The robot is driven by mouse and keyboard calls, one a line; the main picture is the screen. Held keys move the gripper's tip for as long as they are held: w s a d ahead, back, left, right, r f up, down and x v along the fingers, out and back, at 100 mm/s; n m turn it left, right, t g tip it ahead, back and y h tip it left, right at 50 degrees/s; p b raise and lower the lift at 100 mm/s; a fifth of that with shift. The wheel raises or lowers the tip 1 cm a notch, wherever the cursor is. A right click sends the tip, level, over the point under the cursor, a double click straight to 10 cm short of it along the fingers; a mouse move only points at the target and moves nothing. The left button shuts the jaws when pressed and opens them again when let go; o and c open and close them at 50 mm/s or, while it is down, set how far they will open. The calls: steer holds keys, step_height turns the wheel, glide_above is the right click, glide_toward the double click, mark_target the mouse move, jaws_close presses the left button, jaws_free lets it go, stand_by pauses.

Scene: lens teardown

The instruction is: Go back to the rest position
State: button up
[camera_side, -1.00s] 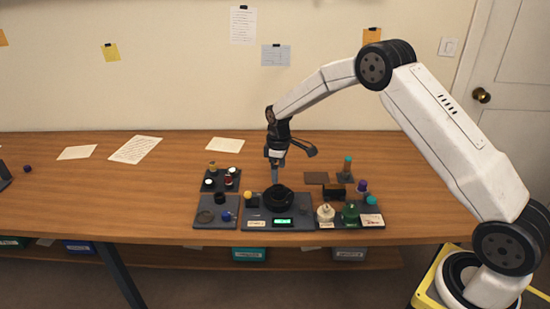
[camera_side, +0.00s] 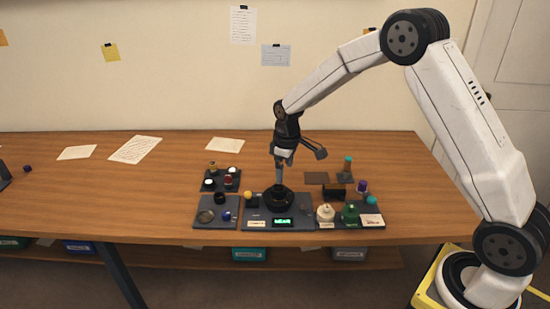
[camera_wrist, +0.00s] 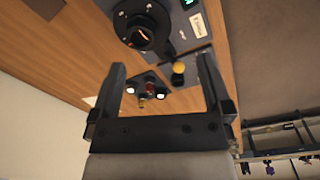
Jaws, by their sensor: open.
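My gripper (camera_side: 280,175) is in the air above the black lens body (camera_side: 278,199) on the middle plate of the bench. In the wrist view my gripper (camera_wrist: 162,72) has its two fingers wide apart with nothing between them. The lens body (camera_wrist: 142,38) shows beyond the fingertips there, apart from them. The arm reaches in from the right in the side view.
A dark tray (camera_side: 222,185) with small parts stands behind the left plate (camera_side: 205,226). A yellow ball (camera_side: 248,195) sits beside the lens body. White and green bottles (camera_side: 350,212) stand at the right. The wooden bench's left side (camera_side: 100,190) is mostly clear.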

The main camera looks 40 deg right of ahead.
steer(key=s+a+r+m+t, duration=0.1)
steer(key=s+a+r+m, duration=0.1)
steer(key=s, duration=0.9)
steer(key=s+a+r+m+t, duration=0.1)
steer(key=s+a+r+m, duration=0.1)
steer(key=s, duration=0.9)
steer(key=shift+a+m, duration=0.3)
steer(key=shift+a, duration=0.3)
